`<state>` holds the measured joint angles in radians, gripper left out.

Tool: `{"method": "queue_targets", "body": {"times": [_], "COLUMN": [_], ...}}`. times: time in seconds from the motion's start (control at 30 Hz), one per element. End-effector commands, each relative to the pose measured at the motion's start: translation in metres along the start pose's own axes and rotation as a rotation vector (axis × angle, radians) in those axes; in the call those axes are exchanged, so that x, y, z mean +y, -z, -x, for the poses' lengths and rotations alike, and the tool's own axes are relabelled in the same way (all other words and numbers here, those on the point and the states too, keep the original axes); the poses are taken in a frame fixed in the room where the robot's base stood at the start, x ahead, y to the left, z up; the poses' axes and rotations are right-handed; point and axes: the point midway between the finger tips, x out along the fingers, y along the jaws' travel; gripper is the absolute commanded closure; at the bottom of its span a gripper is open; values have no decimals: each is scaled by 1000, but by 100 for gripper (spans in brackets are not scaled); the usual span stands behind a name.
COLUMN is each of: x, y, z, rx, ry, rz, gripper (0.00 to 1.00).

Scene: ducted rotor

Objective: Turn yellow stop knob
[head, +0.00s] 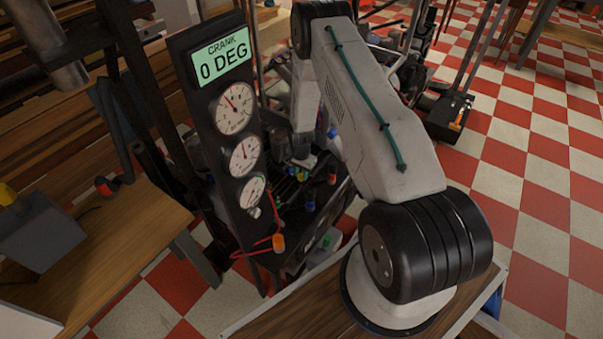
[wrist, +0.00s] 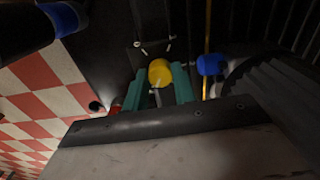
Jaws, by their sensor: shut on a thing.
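The yellow stop knob (wrist: 160,72) is a small round yellow cap in the middle of the wrist view, in front of a dark plate. My gripper (wrist: 159,82) has its two teal fingers on either side of the knob, closed on it. In the head view, my arm reaches down over the dark rig, and I cannot make out the fingers or this knob there. A panel (head: 208,120) stands left of my arm. Its green display (head: 223,64) reads "CRANK 0 DEG", above several round gauges.
A blue cap (wrist: 210,64) sits close right of the fingers, and a red one (wrist: 115,110) lies left. An orange cap (head: 278,242) with red wires is below the panel. A grey box (head: 42,235) with a yellow top piece stands on the wooden bench (head: 130,235) at left.

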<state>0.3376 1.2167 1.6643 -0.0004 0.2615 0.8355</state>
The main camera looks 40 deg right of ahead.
Motion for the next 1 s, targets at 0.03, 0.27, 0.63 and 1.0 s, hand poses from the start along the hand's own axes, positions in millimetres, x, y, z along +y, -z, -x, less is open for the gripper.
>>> {"method": "queue_targets", "body": {"times": [0.03,0.27,0.63,1.0], "x": [-2,0,-1,-1], "y": [-1,1,2,2], "z": [1,0,26,76], "rx": [1,1,3,1], "ry": [2,2,4,2], "rz": [2,-1,-2,-2], "gripper": [96,51,51,51]}}
